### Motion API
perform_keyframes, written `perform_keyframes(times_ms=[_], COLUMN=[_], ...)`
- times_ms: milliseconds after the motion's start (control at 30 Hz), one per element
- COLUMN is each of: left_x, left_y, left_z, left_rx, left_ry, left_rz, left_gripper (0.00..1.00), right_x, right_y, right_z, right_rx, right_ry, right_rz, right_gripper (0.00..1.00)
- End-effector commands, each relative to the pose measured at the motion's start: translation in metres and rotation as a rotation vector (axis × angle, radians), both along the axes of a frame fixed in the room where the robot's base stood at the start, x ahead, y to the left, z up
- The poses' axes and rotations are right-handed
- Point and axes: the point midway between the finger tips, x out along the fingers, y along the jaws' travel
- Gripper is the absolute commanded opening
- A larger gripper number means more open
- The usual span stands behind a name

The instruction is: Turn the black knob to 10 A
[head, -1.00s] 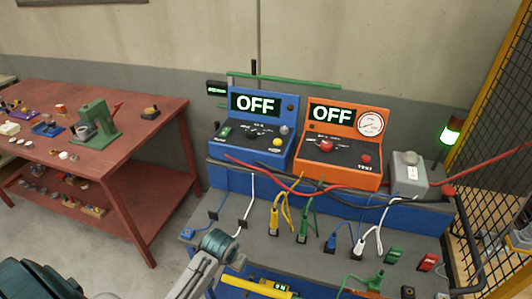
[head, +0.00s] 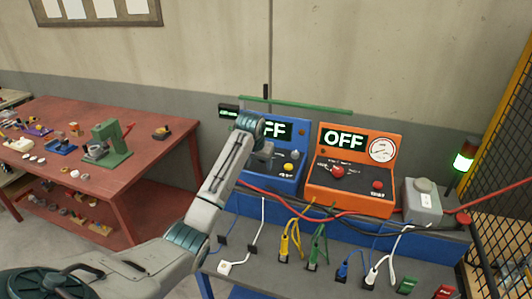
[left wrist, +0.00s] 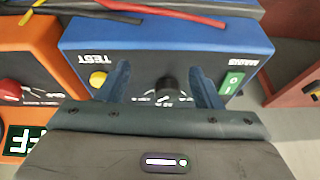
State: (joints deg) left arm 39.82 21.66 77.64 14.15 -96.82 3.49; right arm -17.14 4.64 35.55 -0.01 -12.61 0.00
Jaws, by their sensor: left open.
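The blue box (left wrist: 150,32) appears upside down in the left wrist view, with the black knob (left wrist: 167,86) on its dark panel. Its yellow button (left wrist: 98,79) and green switch (left wrist: 231,82) lie on either side of the knob. My left gripper (left wrist: 162,80) is open, with its fingers on opposite sides of the knob in the picture; contact cannot be told. In the head view my left gripper (head: 262,152) is in front of the blue box and hides the knob. The box's display (head: 274,130) is partly covered, showing "FF". My right gripper is not in view.
The orange box (head: 350,190), with a red knob (head: 338,171) and display reading "OFF", stands just right of the blue box. A grey box (head: 422,200) is beyond it. Red and black cables cross in front. A red table (head: 150,165) stands left.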

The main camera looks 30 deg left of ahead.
Motion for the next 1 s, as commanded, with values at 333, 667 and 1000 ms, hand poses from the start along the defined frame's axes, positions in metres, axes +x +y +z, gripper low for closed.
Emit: perform_keyframes(times_ms=[333, 667, 1000], left_x=[0.030, 0.048, 0.067], left_y=[0.029, 0.033, 0.037], left_z=[0.075, 0.031, -0.015], left_rx=[-0.045, -0.047, -0.046], left_ry=[-0.022, -0.018, -0.022], left_rz=[0.052, 0.052, 0.052], left_gripper=[0.59, 0.59, 0.59], right_x=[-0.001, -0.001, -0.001], right_y=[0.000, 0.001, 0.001], right_z=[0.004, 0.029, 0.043], right_rx=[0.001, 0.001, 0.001], right_ry=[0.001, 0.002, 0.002], right_rz=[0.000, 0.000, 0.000], right_gripper=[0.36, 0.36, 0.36])
